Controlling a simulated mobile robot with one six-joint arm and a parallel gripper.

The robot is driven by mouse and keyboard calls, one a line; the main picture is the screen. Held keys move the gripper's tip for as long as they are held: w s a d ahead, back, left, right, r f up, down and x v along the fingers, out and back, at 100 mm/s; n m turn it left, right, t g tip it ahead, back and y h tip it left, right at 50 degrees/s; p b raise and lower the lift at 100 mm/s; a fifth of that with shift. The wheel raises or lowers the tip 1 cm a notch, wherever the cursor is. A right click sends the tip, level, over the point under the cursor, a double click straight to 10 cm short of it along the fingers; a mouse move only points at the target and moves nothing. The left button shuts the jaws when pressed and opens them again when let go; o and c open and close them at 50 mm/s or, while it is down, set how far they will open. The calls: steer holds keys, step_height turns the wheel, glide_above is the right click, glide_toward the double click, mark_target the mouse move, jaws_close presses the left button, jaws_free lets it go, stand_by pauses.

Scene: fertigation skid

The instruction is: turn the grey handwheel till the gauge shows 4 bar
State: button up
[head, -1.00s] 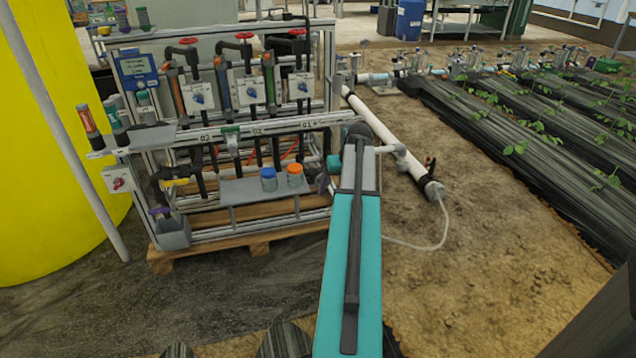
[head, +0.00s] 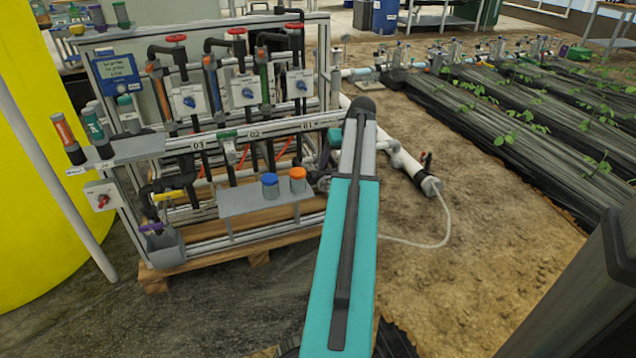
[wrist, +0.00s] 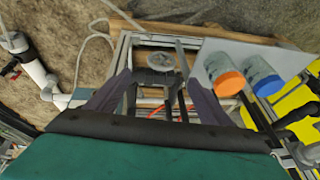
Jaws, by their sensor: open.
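In the wrist view, a round grey part (wrist: 160,61), which looks like the handwheel, sits beyond my fingertips, roughly in line with the gap between them. My gripper (wrist: 159,80) is open, with one dark purple-grey finger on each side and nothing held. I cannot tell how far the fingertips are from the round part. No gauge dial can be read in either view.
A blue-lidded jar (head: 270,186) and an orange-lidded jar (head: 298,180) stand on the skid's grey shelf (head: 240,201); in the wrist view they are right of my gripper. A white pipe (head: 408,165) and thin hose lie right of the skid. Open soil (head: 480,260) is at the right.

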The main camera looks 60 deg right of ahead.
mark_target(327, 179)
steer(key=shift+w+a+f, duration=0.1)
steer(key=shift+w, duration=0.1)
steer(key=b+x, duration=0.6)
steer(key=x, duration=0.7)
steer(key=shift+w+f, duration=0.15)
steer(key=shift+f, duration=0.2)
steer(key=c, duration=1.1)
